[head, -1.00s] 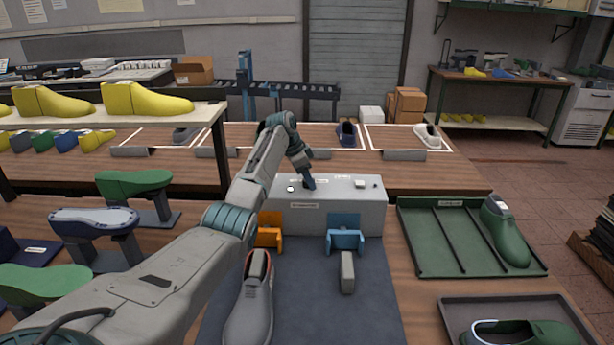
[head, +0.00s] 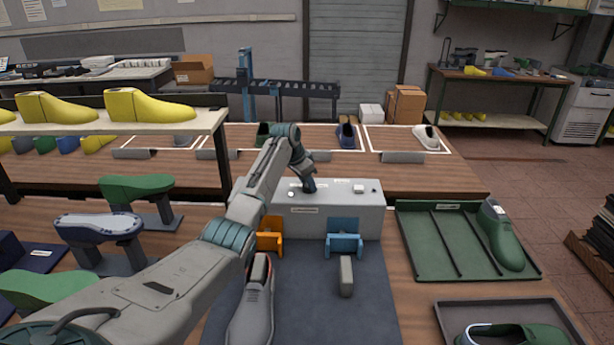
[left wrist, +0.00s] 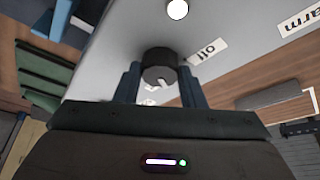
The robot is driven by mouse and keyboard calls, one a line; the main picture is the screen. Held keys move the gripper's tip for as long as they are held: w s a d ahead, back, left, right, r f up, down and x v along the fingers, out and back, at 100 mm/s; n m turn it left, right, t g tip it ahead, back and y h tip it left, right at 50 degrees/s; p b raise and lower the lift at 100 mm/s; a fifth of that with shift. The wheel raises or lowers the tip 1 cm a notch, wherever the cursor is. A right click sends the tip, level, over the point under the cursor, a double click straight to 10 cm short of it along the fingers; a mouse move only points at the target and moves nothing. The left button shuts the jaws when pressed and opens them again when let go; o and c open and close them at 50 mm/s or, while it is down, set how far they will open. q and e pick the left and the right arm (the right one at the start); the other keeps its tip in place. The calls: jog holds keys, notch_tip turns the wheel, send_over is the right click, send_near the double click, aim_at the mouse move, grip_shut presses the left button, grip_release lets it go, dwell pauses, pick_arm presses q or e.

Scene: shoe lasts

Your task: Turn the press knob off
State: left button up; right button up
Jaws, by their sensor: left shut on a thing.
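The press is a light grey box (head: 345,215) at the back of the dark mat in the head view. Its black knob (left wrist: 158,66) shows in the left wrist view, with a white mark on it. A label reading "off" (left wrist: 208,51) is beside the knob, and part of another label reads "arm" (left wrist: 300,22). My left gripper (head: 309,187) reaches down onto the press top; in the left wrist view its two blue fingers (left wrist: 158,80) are shut on the knob from both sides. My right gripper is not in view.
An orange bracket (head: 270,236) and a blue bracket (head: 344,240) stand before the press. A grey shoe (head: 252,310) and a small grey block (head: 346,275) are on the mat (head: 360,310). A green tray (head: 420,243) lies to the right.

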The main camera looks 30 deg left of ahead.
pick_arm(q)
jog(key=n+p, duration=0.1)
jog(key=n, duration=0.1)
jog(key=n+y+p, duration=0.1)
jog(key=p, duration=0.1)
jog(key=n+y+p, duration=0.1)
jog(key=n+p, duration=0.1)
jog(key=shift+d+r+n+t, duration=0.15)
jog(key=shift+r+n+t, duration=0.15)
jog(key=shift+r, duration=0.05)
jog(key=n+y+p, duration=0.1)
jog(key=n+p, duration=0.1)
jog(key=n, duration=0.1)
jog(key=shift+w+d+n+y, duration=0.1)
jog(key=shift+n+y, duration=0.2)
jog(key=n, duration=0.2)
jog(key=shift+f+n+g+y, duration=0.1)
jog(key=shift+n+g+y, duration=0.2)
jog(key=shift+g+y, duration=0.1)
jog(key=shift+w+n+g+y, duration=0.1)
jog(key=shift+n+g+y, duration=0.3)
jog(key=shift+n, duration=1.1)
jog(key=o, duration=1)
jog(key=shift+f, duration=0.1)
